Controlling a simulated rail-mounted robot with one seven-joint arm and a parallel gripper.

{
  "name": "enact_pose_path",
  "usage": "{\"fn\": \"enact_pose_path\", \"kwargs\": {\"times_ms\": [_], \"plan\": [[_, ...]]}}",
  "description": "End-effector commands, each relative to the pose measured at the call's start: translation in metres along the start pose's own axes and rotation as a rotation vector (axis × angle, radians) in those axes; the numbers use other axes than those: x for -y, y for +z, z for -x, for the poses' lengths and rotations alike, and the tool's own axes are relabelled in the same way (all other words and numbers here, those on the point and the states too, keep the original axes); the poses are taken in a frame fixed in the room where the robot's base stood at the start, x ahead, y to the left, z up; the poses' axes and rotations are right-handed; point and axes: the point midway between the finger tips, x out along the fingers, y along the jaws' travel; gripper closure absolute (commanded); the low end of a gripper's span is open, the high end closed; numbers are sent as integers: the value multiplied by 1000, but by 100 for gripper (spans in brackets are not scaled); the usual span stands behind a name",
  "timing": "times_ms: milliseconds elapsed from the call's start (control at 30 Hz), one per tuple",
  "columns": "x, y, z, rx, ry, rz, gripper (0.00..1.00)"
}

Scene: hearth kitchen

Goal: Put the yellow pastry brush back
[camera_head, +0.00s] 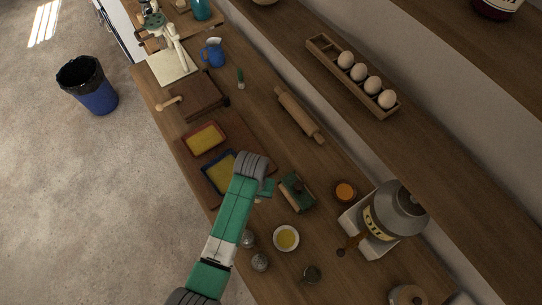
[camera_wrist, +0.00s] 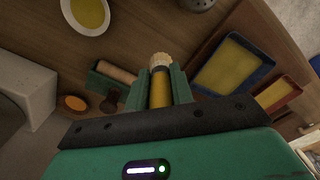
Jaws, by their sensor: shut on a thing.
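My gripper (camera_wrist: 158,88) is shut on the yellow pastry brush (camera_wrist: 160,94), which sits between its two green fingers in the wrist view. The brush's pale bristle end points away from the gripper's body. In the head view my gripper (camera_head: 267,188) is over the counter, between the blue-rimmed tray and a green box-shaped holder (camera_head: 299,199); the brush is mostly hidden there. The holder also shows in the wrist view (camera_wrist: 100,84), left of the fingers, with a pale cylinder and a dark brown knob at it. I cannot tell whether the brush touches anything.
A small bowl of yellow liquid (camera_head: 286,238) and metal shakers (camera_head: 260,262) stand near the front. The blue-rimmed tray (camera_wrist: 230,68) and a red-rimmed tray (camera_head: 204,139) lie left. An oil canister (camera_head: 393,211), an orange item (camera_head: 345,191) and a rolling pin (camera_head: 298,113) are to the right.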

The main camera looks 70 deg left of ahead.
Motion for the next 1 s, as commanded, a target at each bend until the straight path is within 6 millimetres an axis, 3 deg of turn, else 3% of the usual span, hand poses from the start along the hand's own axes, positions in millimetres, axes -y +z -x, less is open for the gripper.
{"fn": "enact_pose_path", "kwargs": {"times_ms": [67, 300, 500, 700, 1000], "plan": [[0, 0, -4, 1, 0, 0, 100], [0, 0, -51, 1, 0, 0, 100], [0, 0, -62, 0, 0, -1, 100], [-1, 0, -96, 1, 0, -2, 100], [-1, -1, -100, -2, 0, -2, 100]]}}
